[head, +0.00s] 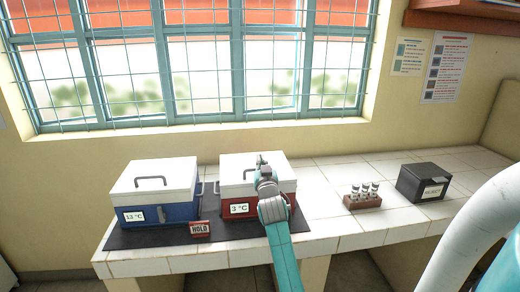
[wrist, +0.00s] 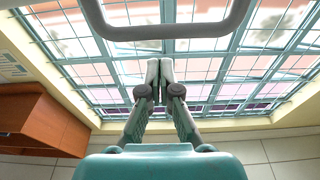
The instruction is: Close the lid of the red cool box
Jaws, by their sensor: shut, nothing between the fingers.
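The red cool box (head: 237,209) stands on the tiled counter, with a "3 °C" label on its front. Its white lid (head: 233,164) looks level and down on the box, like the lid of the blue box beside it. My arm hides the right part of the front. My gripper (head: 260,160) is over the lid, near its grey handle (head: 247,170), which it partly hides; I cannot tell whether they touch. In the wrist view my gripper (wrist: 166,72) is shut and empty, its fingertips together. A grey bar handle crosses the top of that view, close to the camera.
A blue cool box (head: 160,213) stands to the left, with a "HOLD" sign (head: 200,229) between the boxes on the dark mat (head: 140,238). A vial rack (head: 362,202) and a black box (head: 423,182) stand to the right. The barred window (head: 190,70) is behind.

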